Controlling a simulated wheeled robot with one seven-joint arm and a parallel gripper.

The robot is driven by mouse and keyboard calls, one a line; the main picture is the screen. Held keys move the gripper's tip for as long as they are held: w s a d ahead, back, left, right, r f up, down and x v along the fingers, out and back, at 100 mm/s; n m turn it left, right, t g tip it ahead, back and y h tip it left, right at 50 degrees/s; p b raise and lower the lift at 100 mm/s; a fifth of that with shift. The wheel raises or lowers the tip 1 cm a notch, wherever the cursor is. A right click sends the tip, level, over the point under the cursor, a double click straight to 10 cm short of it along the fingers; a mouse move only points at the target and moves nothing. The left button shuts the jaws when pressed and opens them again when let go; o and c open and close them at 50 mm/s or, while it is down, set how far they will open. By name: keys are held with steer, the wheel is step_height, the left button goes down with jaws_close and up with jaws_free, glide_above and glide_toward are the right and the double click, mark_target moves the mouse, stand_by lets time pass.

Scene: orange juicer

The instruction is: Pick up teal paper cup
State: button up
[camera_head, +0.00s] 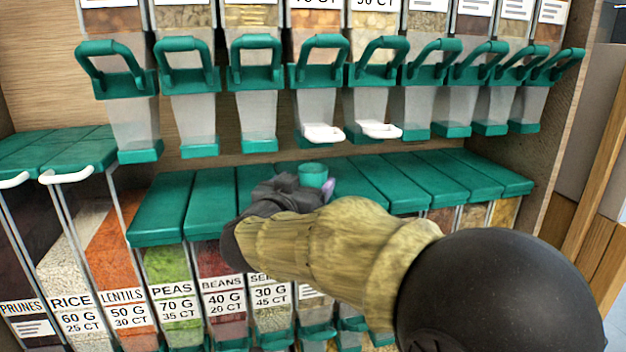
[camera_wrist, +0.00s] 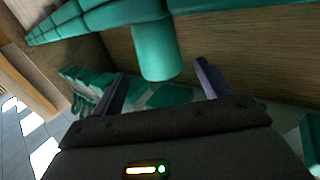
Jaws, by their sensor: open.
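The teal paper cup (camera_head: 313,173) stands on the teal bin lids below the row of dispensers. My arm reaches in front of it and hides its lower part in the head view. In the wrist view the teal cup (camera_wrist: 157,50) is straight ahead, with its near end toward the gap between my fingers. My gripper (camera_wrist: 160,68) is open, with one purple-grey finger on each side of that gap.
Clear dispensers with teal handles (camera_head: 256,75) hang above the cup. Teal bin lids (camera_head: 212,200) form the shelf around it, with free room to the right. A wooden side panel (camera_head: 590,135) bounds the right, and white scoops (camera_head: 322,133) hang close above.

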mark_target(308, 181)
steer(key=shift+w+d, duration=0.1)
steer(key=shift+w, duration=0.05)
steer(key=p+x, duration=0.2)
steer(key=x, duration=0.1)
steer(key=p+x, duration=0.1)
steer(key=x, duration=0.1)
steer(key=shift+w+f, duration=0.15)
steer(key=shift+f, duration=0.2)
steer(key=shift+c, duration=0.2)
steer(key=c, duration=1.1)
steer(key=shift+r, duration=0.15)
